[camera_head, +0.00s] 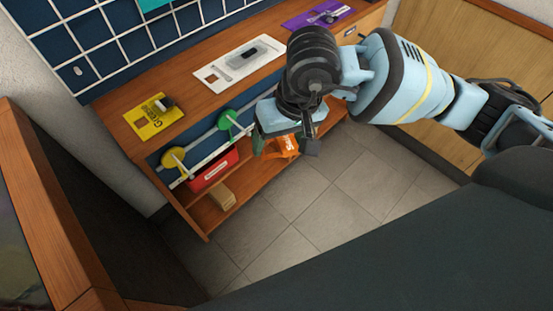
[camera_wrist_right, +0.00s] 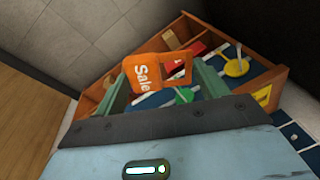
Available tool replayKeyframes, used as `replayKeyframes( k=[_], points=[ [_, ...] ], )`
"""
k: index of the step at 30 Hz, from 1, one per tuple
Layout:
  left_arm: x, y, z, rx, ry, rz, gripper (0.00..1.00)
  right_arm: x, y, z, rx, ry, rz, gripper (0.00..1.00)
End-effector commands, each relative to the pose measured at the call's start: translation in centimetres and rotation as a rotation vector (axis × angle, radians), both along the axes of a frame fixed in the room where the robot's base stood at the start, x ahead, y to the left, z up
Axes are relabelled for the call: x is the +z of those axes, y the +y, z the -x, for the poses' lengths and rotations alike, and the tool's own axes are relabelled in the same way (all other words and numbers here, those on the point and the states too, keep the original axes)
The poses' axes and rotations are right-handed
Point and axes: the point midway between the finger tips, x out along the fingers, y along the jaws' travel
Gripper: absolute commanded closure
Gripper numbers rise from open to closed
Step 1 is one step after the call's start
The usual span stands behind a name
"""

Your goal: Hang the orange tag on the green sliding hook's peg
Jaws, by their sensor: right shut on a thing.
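My right gripper (camera_head: 285,143) is shut on the orange tag (camera_head: 287,149), which hangs below the fingers in front of the bench. In the right wrist view the tag (camera_wrist_right: 142,76) shows "Sale" lettering and a square opening between the fingers (camera_wrist_right: 162,84). The green sliding hook (camera_head: 226,121) sits on the white rail at the bench front, left of my right gripper and apart from it in the head view. In the right wrist view the green hook (camera_wrist_right: 184,95) shows just below the tag, partly hidden. My left gripper is not in view.
A yellow hook (camera_head: 172,158) sits farther left on the rail. Below are a red bin (camera_head: 212,172) and a cardboard box (camera_head: 221,197). A yellow card (camera_head: 152,118), a white card (camera_head: 220,72) and a purple card (camera_head: 302,22) lie on the benchtop. The tiled floor (camera_head: 340,190) is clear.

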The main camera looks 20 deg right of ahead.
Motion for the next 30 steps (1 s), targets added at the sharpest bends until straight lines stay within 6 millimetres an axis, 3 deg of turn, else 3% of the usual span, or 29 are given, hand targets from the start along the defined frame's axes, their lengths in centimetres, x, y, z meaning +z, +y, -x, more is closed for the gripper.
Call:
replayKeyframes(
  k=[3, 6, 12, 20, 30],
  points=[
    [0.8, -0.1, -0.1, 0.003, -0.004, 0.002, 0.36, -1.1, 4.2, -1.0, -0.011, -0.005, -0.148, 0.49],
    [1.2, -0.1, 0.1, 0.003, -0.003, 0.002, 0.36, -1.8, 6.5, -1.9, -0.044, -0.020, -0.271, 0.49],
    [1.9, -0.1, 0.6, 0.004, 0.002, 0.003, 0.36, -2.8, 9.1, -3.5, -0.143, -0.063, -0.506, 0.49],
    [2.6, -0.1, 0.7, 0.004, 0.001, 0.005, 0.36, -4.1, 9.9, -5.1, -0.301, -0.166, -0.762, 0.49],
    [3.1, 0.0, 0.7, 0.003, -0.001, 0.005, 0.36, -5.4, 9.0, -6.0, -0.457, -0.296, -0.951, 0.49]
  ],
)
